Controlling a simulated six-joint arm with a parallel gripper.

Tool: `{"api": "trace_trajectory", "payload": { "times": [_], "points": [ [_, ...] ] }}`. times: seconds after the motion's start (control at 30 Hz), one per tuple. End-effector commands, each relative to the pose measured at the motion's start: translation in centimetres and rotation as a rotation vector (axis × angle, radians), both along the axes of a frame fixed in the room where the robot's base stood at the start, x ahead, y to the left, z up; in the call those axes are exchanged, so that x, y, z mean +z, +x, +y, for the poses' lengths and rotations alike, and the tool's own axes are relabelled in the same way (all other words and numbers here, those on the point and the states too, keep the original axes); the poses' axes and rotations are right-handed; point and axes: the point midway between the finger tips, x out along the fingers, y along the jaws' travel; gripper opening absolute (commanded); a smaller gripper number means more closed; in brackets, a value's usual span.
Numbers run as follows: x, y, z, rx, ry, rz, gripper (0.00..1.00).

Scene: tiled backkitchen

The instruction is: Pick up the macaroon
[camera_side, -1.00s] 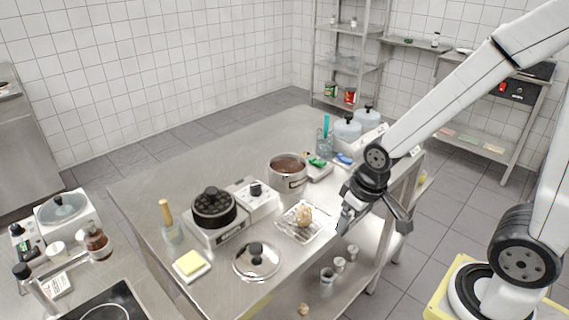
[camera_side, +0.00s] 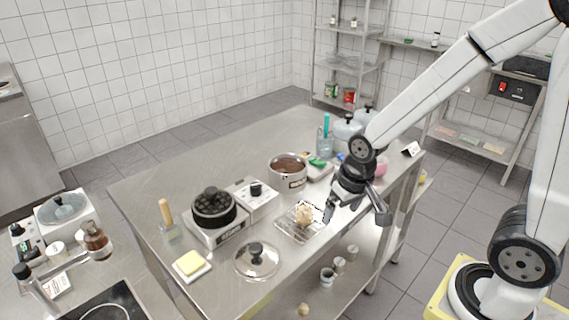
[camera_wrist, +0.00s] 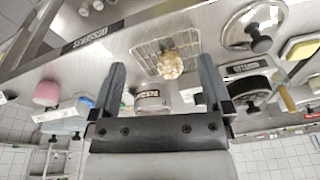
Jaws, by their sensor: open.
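The macaroon (camera_side: 304,213) is a lumpy, pale beige piece resting on a wire rack (camera_side: 290,231) near the table's front edge. In the wrist view the macaroon (camera_wrist: 170,66) shows between my finger tips, slightly right of centre, with the rack (camera_wrist: 146,50) behind it. My gripper (camera_side: 356,213) is just right of the rack in the side view, with its jaws spread and nothing between them. In the wrist view both fingers of my gripper (camera_wrist: 162,64) are apart, and the macaroon lies beyond the tips, not touched.
A pot of brown liquid (camera_side: 288,179) stands behind the rack. A pink object (camera_side: 381,166) is behind my gripper. The table's front edge is close by.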

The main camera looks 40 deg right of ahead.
Motion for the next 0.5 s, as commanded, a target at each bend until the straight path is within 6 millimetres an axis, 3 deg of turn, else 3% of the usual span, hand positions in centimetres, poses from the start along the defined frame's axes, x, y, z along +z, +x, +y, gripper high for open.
{"api": "trace_trajectory", "payload": {
  "times": [0.5],
  "points": [
    [-0.6, 8.1, -1.0, -0.721, 0.088, 0.128, 1.00]
  ]
}}
